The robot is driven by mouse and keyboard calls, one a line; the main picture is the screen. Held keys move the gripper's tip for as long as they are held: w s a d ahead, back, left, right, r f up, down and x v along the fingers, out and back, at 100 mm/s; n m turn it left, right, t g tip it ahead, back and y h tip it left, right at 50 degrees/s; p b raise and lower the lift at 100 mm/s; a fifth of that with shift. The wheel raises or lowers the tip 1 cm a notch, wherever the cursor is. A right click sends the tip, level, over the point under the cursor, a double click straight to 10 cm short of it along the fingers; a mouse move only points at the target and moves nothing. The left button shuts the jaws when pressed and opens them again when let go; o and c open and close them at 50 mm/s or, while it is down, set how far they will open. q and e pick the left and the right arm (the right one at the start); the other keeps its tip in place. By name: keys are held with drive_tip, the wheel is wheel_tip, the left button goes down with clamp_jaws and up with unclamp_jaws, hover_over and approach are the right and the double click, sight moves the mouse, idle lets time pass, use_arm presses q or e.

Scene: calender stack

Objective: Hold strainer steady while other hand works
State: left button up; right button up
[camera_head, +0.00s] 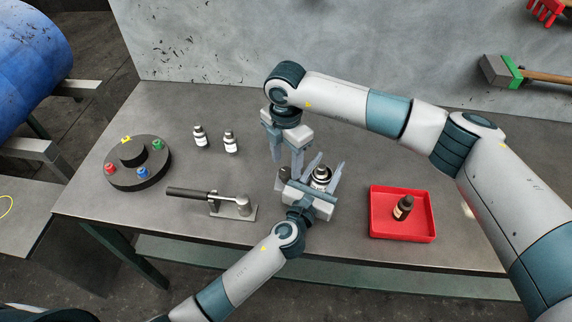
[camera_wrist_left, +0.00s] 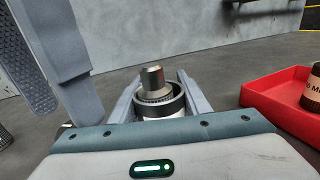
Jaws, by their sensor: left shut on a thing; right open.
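My left gripper (camera_head: 326,165) is shut around a short round body with a black collar and a grey metal top, which I take to be the strainer (camera_head: 322,174). In the left wrist view the strainer (camera_wrist_left: 158,95) stands upright between both fingers, a knurled ring inside its collar. My left gripper hides its lower part. My right gripper (camera_head: 287,158) is open, pointing down, just left of the strainer. Its fingers (camera_wrist_left: 55,60) show large at the upper left of the left wrist view, apart from the strainer.
A red tray (camera_head: 424,235) with a dark bottle (camera_head: 403,207) lies to the right. A black-handled metal tool (camera_head: 205,194) lies left of my left gripper. Two small bottles (camera_head: 230,143) and a black round stand (camera_head: 150,172) with coloured pieces are further left. The table's back right is clear.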

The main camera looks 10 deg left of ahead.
sight(286, 171)
wheel_tip(286, 171, up, 10)
drive_tip(key=shift+f, duration=0.2)
idle(0.4)
use_arm(q)
drive_tip(key=o, duration=1.1)
drive_tip(key=shift+s, duration=0.15)
drive_tip(key=v, duration=1.1)
drive_tip(key=shift+s+a, duration=0.15)
drive_tip(key=shift+s, duration=0.2)
